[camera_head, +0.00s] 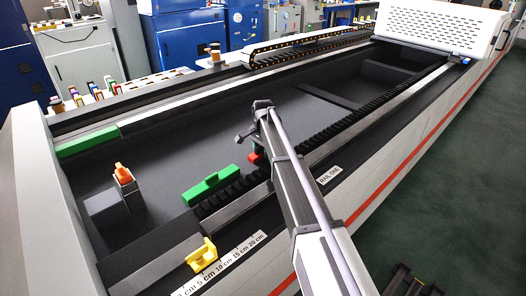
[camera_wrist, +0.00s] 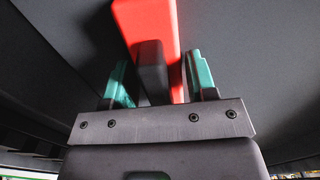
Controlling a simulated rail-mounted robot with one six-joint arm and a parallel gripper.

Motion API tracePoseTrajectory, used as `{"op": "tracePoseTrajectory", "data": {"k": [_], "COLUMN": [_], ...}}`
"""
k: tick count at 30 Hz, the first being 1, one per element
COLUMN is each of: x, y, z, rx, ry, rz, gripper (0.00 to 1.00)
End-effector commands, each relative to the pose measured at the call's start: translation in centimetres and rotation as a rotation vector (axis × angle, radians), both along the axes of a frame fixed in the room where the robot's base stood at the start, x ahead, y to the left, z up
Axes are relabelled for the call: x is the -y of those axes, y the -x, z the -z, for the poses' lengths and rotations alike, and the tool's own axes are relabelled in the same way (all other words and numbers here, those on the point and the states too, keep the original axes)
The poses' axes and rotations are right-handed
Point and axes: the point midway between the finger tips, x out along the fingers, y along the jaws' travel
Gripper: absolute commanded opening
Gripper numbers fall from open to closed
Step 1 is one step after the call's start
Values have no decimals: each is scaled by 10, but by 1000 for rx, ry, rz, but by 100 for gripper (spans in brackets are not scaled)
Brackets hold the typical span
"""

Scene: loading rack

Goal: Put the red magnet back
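The red magnet (camera_wrist: 147,18) is a red bar with a dark block (camera_wrist: 152,62) standing in front of it in the wrist view. My gripper (camera_wrist: 160,72) has two teal fingers, one on each side of the dark block, with gaps showing on both sides. The fingers look open and not closed on it. In the head view a small bit of the red magnet (camera_head: 253,158) shows low in the bed, beside the toothed rack. My gripper (camera_head: 260,141) is just above it there, mostly hidden by my arm.
A green block (camera_head: 210,187) lies by the toothed rack, and a yellow block (camera_head: 201,253) sits on the front ledge near the scale. Another green block (camera_head: 88,142) is at the far left. An orange-topped piece (camera_head: 123,173) stands inside the bed. The bed's middle floor is clear.

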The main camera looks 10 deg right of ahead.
Motion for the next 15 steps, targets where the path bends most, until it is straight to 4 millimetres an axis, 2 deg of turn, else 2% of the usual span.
{"op": "tracePoseTrajectory", "data": {"k": [1, 5, 11, 15], "x": [0, 0, 0, 0], "y": [0, 0, 0, 0], "z": [0, 0, -1, -11], "rx": [0, 0, 0, 0], "ry": [0, 0, 0, 0], "rz": [0, 0, 0, 0], "gripper": [57, 68, 68, 68]}}
